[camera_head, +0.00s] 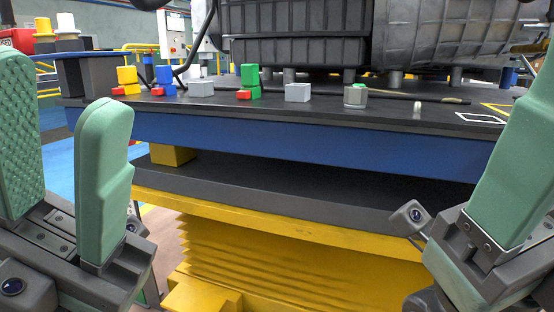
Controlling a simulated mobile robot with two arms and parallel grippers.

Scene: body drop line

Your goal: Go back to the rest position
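My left gripper (60,95) is at the left edge, with two green padded fingers pointing up. A clear gap separates the fingers and nothing is between them. My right gripper (520,150) is at the right edge, partly cut off by the frame.
Small colored blocks stand along the tabletop, including a yellow one (127,75), a green one (250,74) and a grey one (297,92). A large dark engine assembly (300,45) hangs or rests above. Below is a yellow bellows lift (290,265). Space between my grippers is clear.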

